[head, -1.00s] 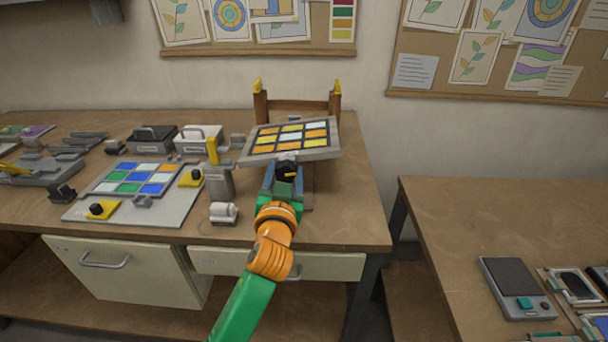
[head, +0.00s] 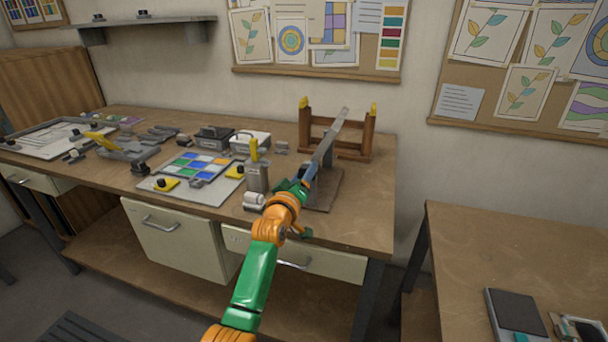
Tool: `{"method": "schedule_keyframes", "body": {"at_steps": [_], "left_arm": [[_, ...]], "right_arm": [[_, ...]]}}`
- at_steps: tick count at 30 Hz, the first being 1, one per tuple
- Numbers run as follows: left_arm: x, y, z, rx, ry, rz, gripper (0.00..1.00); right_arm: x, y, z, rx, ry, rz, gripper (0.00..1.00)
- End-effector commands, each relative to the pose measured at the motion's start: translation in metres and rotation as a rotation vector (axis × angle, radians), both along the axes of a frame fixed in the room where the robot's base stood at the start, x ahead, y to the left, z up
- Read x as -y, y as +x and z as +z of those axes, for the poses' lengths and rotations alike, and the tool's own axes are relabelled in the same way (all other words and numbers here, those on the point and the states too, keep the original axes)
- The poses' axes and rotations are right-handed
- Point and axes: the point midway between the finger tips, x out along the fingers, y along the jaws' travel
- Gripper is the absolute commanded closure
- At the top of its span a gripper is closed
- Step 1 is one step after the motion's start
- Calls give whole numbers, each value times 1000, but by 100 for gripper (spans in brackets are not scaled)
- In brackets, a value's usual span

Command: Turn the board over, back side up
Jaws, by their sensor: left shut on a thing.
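The board (head: 328,142) is in the head view, held in the air above the right part of the workbench. It is tilted steeply and shows nearly edge-on, so its coloured tile face is hardly visible. My left gripper (head: 304,184) is shut on the board's near, lower end. The fingertips are small and partly hidden by the wrist. The board's upper end stands in front of a wooden stand (head: 352,135) with yellow-tipped posts; I cannot tell whether they touch. My right gripper is not in view.
A grey panel with coloured tiles (head: 205,195) and yellow-black clamps lies left of the arm. A grey holder with a yellow handle (head: 257,175) stands close beside the gripper. A brown flat base (head: 325,190) lies under the board. A second table (head: 500,240) is at right.

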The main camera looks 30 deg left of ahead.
Motion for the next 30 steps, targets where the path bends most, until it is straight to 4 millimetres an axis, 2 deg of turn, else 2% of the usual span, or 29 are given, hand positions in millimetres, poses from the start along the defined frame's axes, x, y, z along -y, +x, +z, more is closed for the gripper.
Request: {"method": "schedule_keyframes", "body": {"at_steps": [9, 30], "left_arm": [[1, 0, -1, 78, -289, -1, 100], [1, 0, -6, 261, -926, -2, 100]], "right_arm": [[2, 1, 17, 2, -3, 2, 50], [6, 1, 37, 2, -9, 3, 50]]}}
